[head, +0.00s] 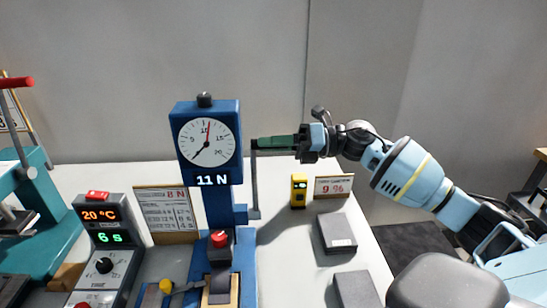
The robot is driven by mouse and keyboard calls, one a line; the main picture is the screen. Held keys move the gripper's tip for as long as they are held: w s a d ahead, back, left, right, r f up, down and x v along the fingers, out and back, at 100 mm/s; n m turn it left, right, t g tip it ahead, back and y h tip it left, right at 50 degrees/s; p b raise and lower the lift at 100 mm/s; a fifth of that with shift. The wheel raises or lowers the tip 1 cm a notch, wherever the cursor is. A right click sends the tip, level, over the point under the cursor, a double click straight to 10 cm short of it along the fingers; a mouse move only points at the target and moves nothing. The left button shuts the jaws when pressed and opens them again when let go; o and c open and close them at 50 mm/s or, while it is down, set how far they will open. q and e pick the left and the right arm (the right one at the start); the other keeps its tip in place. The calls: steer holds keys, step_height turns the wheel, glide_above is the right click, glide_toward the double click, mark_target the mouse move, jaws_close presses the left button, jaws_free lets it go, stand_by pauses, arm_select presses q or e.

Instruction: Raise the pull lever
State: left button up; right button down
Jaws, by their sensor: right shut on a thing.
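The pull lever (254,185) is a thin grey arm on the right side of the blue force tester (219,205). It stands upright, with a green grip (278,141) pointing right from its top. My right gripper (292,144) is shut on this grip, reaching in from the right at about the height of the dial. The fingers partly hide the grip. The round dial (207,139) has a red and a black hand, and the display below it (213,180) reads 11 N. My left gripper is not in view.
A grey control box (103,245) shows 20 °C and 6 s. A paper card (166,212) marked 8 N stands behind it. A yellow meter (299,190), a 9 % sign (334,187) and dark blocks (338,233) are on the right of the white table. A teal press (35,195) is at left.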

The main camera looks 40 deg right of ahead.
steer(key=w+m, duration=0.1)
steer(key=w+d+m, duration=0.1)
steer(key=shift+w+d, duration=0.3)
stand_by(0.3)
steer(key=c, duration=1.6)
jaws_free()
steer(key=o, duration=0.3)
steer(key=shift+w+f, duration=0.1)
steer(key=shift+w, duration=0.05)
steer(key=shift+o, duration=0.2)
